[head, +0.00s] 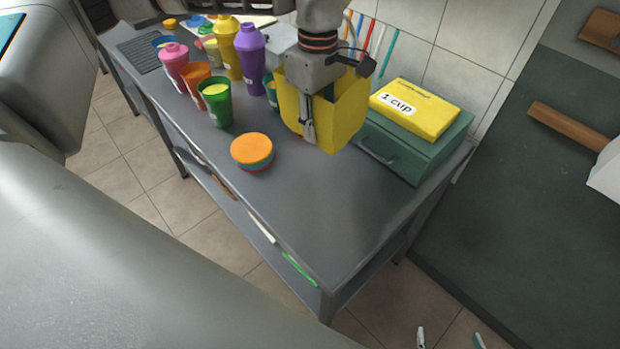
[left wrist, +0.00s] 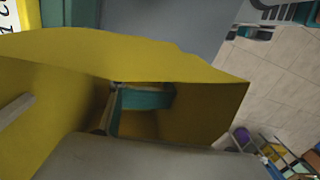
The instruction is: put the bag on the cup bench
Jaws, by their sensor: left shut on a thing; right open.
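The yellow bag (head: 344,113) is at the grey cup bench (head: 330,215), beside the green box in the head view. My left gripper (head: 308,128) comes down from above and is shut on the bag's wall. The bag is upright with its mouth open. I cannot tell whether its base touches the bench top. In the left wrist view the bag (left wrist: 200,92) fills the middle, with a teal strip-like thing inside it. Only the fingertips of my right gripper (head: 450,339) show at the bottom edge of the head view, apart and empty, away from the bench.
Several colored cups and shakers, including a green cup (head: 217,106) and a purple shaker (head: 250,60), stand left of the bag. Stacked round lids (head: 252,150) lie in front. A green box (head: 415,150) carries a yellow "1 cup" pack (head: 414,110). The bench's near end is clear.

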